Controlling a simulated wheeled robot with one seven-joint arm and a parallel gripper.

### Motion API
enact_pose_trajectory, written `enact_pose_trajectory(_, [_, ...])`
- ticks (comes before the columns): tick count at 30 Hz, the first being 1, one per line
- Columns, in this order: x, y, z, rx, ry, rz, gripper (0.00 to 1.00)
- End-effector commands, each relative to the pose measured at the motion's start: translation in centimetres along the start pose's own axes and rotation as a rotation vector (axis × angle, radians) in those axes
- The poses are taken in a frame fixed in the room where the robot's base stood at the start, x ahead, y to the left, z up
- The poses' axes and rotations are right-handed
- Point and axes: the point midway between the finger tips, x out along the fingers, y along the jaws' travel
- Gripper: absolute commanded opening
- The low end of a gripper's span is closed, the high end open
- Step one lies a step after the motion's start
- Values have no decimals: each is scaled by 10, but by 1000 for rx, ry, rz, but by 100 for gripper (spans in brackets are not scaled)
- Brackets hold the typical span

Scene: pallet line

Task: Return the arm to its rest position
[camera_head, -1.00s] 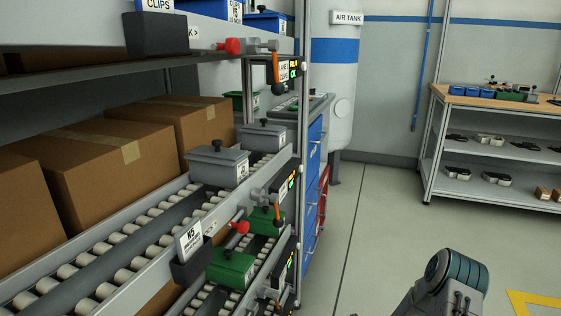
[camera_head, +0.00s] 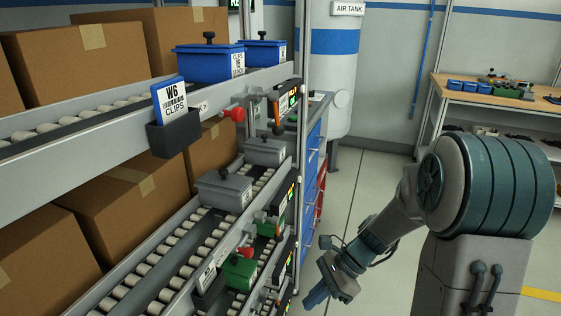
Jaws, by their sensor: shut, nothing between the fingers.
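My gripper (camera_head: 318,297) shows at the lower middle of the head view, at the end of my grey and teal arm. It points down and to the left, and its fingers are shut with nothing between them. The arm is folded down from a large teal joint at the right. The gripper is in front of the rack's right end and apart from it, over the floor.
The roller rack (camera_head: 100,127) fills the left, with blue bins (camera_head: 209,65), a grey bin (camera_head: 222,190), a green bin (camera_head: 240,270) and cardboard boxes (camera_head: 55,60). An air tank (camera_head: 335,75) and a workbench (camera_head: 500,99) stand behind. Floor (camera_head: 360,185) between them is clear.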

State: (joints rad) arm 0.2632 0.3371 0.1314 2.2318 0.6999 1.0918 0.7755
Motion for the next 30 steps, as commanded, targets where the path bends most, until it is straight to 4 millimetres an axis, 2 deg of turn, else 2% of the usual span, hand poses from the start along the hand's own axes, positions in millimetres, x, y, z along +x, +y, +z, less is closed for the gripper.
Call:
enact_pose_trajectory(1, [-23, 12, 20, -94, 60, -1, 0])
enact_pose_trajectory(3, [-42, 25, 32, -221, 140, 5, 0])
enact_pose_trajectory(18, [-178, 114, 112, -1077, 696, 136, 0])
enact_pose_trajectory(24, [-214, 135, 130, -1303, 856, 205, 0])
enact_pose_trajectory(30, [-223, 142, 134, -1380, 913, 237, 0])
